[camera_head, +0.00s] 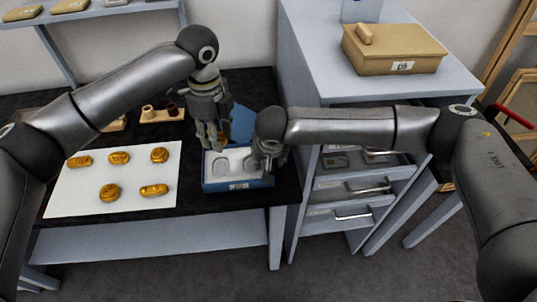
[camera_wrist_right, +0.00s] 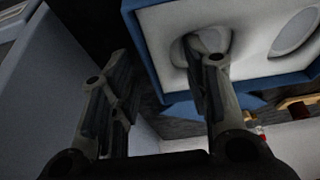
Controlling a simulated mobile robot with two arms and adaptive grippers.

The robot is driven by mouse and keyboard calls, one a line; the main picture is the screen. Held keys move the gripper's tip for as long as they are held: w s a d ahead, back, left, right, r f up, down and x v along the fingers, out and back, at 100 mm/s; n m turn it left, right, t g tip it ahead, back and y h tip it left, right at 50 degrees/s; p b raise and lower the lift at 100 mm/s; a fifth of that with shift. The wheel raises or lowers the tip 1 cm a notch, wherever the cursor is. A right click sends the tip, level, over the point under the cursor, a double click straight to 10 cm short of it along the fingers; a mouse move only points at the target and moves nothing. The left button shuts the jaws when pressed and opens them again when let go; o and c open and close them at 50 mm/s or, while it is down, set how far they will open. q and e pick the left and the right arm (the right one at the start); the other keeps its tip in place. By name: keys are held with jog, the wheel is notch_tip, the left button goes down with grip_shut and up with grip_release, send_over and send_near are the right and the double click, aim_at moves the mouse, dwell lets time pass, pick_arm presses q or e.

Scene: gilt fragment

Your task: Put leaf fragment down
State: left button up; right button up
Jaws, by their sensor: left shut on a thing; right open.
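My left gripper (camera_head: 212,142) is shut above the back left of a blue box (camera_head: 238,185). A small gold piece, seemingly the leaf fragment (camera_head: 222,136), shows at its fingers; most of it is hidden. The box has white foam with oval recesses that look empty, and a blue lid (camera_head: 242,122) stands raised behind it. My right gripper (camera_head: 268,158) is at the box's right side. In the right wrist view its fingers (camera_wrist_right: 162,95) are apart with nothing held. One finger overlaps a recess in the foam (camera_wrist_right: 165,45); the other is outside the box wall.
A white sheet (camera_head: 75,205) with several gold pieces (camera_head: 119,158) lies left of the box. Small bottles on a wooden stand (camera_head: 162,116) are behind. A cabinet with open drawers (camera_head: 350,187) stands to the right, with a tan box (camera_head: 395,50) on top.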

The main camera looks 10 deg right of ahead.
aim_at(221, 171)
jog(key=shift+c, duration=0.2)
grip_shut()
pick_arm(q)
jog(key=m, duration=0.6)
jog(key=shift+s+a+f+m, duration=0.1)
jog(key=shift+a+f+m, duration=0.1)
jog(key=shift+m, duration=0.1)
jog(key=m, duration=0.5)
jog(key=shift+s+a+f, duration=0.1)
jog(key=shift+a+f, duration=0.05)
jog(key=shift+f, duration=0.05)
jog(key=shift+m, duration=0.3)
notch_tip(221, 171, down, 10)
